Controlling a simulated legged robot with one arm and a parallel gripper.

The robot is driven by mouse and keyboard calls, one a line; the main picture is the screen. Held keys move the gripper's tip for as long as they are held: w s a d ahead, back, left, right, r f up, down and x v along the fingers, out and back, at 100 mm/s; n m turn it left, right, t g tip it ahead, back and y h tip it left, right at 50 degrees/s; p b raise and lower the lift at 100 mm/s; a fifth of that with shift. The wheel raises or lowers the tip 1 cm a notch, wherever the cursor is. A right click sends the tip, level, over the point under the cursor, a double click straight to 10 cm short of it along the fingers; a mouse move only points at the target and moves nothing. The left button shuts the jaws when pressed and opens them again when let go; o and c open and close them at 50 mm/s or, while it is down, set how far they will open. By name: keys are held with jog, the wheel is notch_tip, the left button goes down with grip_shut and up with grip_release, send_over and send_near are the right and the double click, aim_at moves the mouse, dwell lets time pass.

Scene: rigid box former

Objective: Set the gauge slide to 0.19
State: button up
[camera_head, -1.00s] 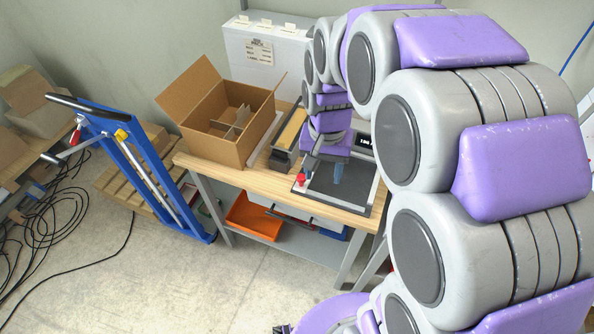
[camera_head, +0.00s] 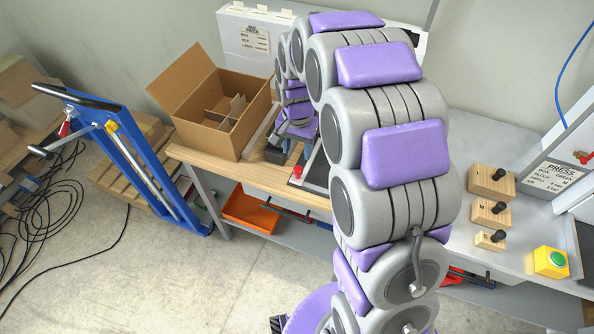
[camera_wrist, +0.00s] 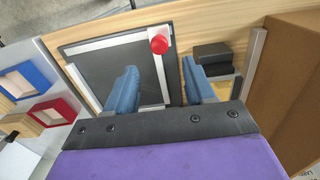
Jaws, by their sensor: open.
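My gripper (camera_wrist: 159,68) is open and empty, with its two blue fingers pointing at the bench. A red knob (camera_wrist: 159,45) lies just beyond the gap between the fingertips, at the end of a pale metal strip on a dark plate (camera_wrist: 105,62). A dark stepped block (camera_wrist: 212,58) sits right of the right finger. I cannot tell which part is the gauge slide, and no scale reading is visible. In the head view the red knob (camera_head: 297,171) shows below my gripper (camera_head: 297,146); my arm hides most of the dark plate.
An open cardboard box (camera_head: 215,110) stands left on the wooden bench (camera_head: 195,158). It rises close to my gripper's right in the wrist view (camera_wrist: 290,90). Blue (camera_wrist: 28,78) and red (camera_wrist: 55,112) frames lie left. Knobbed wooden blocks (camera_head: 490,182) and a green button (camera_head: 557,258) are right.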

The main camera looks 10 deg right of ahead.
aim_at(298, 169)
notch_tip(298, 169, down, 10)
jog(key=shift+f+b, duration=0.2)
jog(key=shift+b, duration=0.75)
jog(key=shift+c, duration=0.2)
jog(key=shift+d, duration=0.1)
grip_shut()
